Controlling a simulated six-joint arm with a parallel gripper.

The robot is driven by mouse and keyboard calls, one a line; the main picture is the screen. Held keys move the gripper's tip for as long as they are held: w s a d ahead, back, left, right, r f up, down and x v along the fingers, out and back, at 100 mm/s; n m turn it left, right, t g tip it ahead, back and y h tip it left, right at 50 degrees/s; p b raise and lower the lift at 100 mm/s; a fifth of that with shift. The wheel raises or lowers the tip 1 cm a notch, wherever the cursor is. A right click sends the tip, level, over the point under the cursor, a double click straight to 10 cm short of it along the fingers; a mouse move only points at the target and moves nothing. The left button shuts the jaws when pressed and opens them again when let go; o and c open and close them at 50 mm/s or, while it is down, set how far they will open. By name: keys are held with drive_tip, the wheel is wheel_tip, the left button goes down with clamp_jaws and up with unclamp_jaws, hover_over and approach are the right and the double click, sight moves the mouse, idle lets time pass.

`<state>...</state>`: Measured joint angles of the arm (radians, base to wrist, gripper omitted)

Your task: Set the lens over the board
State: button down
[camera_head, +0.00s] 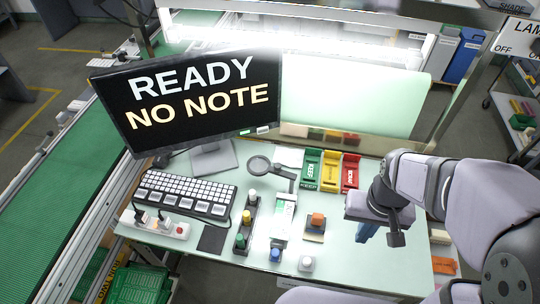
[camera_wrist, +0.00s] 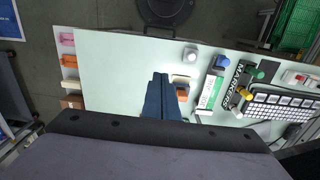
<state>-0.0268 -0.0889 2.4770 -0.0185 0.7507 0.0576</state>
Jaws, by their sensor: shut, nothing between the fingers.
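The round dark-rimmed lens (camera_head: 259,165) sits on a jointed arm on the bench, left of and behind the board. The board (camera_head: 283,218) is a pale, flat piece with green on it; it also shows in the wrist view (camera_wrist: 211,92). The lens is beside the board's far end, not above it. My gripper (camera_head: 367,234) hangs over the right part of the bench, well right of the board. Its blue fingers (camera_wrist: 160,80) are together and empty. The lens is not clearly seen in the wrist view.
Green, yellow and red bins (camera_head: 330,171) stand behind. The bench's front right is clear.

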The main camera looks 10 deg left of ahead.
drive_tip(key=w+a+m+b, duration=0.1)
drive_tip(key=w+a+b, duration=0.25)
drive_tip(key=w, duration=0.75)
drive_tip(key=m+t+h+b, duration=0.2)
drive_tip(key=m+t+b, duration=0.1)
drive_tip(key=m+b, duration=0.4)
hover_over(272, 167)
drive_tip(key=w, duration=0.2)
wheel_tip(272, 167, down, 6)
drive_tip(key=r, duration=0.1)
drive_tip(key=shift+n, duration=0.3)
drive_tip(key=f+p, duration=0.2)
drive_tip(key=f, duration=0.1)
drive_tip(key=f+p, duration=0.2)
drive_tip(key=f, duration=0.1)
drive_tip(key=a+f+p, duration=0.1)
drive_tip(key=f+p, duration=0.1)
drive_tip(key=f, duration=0.2)
drive_tip(key=shift+s, duration=0.45)
